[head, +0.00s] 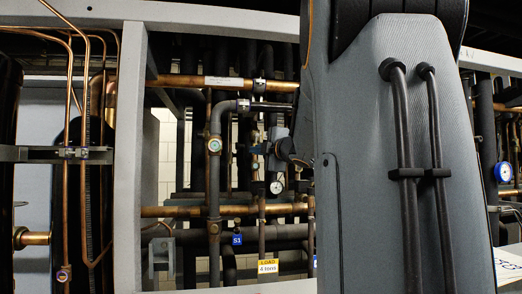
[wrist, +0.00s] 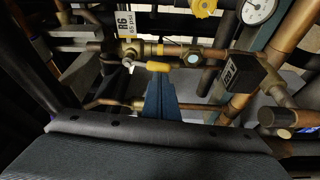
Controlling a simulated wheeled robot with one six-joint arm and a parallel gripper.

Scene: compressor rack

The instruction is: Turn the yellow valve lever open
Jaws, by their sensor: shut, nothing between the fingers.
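In the wrist view a short yellow lever (wrist: 158,66) sits just in front of a brass valve body (wrist: 130,52) on a horizontal pipe. A white tag (wrist: 126,22) reading R6, 85 psi stands above the valve. My gripper (wrist: 160,82) is shut and empty, its blue-grey fingers pointing up the picture. The fingertips appear just below the yellow lever; I cannot tell whether they touch it. A yellow round knob (wrist: 203,7) shows at the top edge. In the head view my arm covers much of the right side, and I cannot make out the lever.
Copper and dark pipes crowd around the fingers. A white gauge (wrist: 257,10) is at the upper right, with a dark box (wrist: 246,74) below it. In the head view a grey upright post (head: 131,150) and a yellow-white load label (head: 268,266) stand left of my arm.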

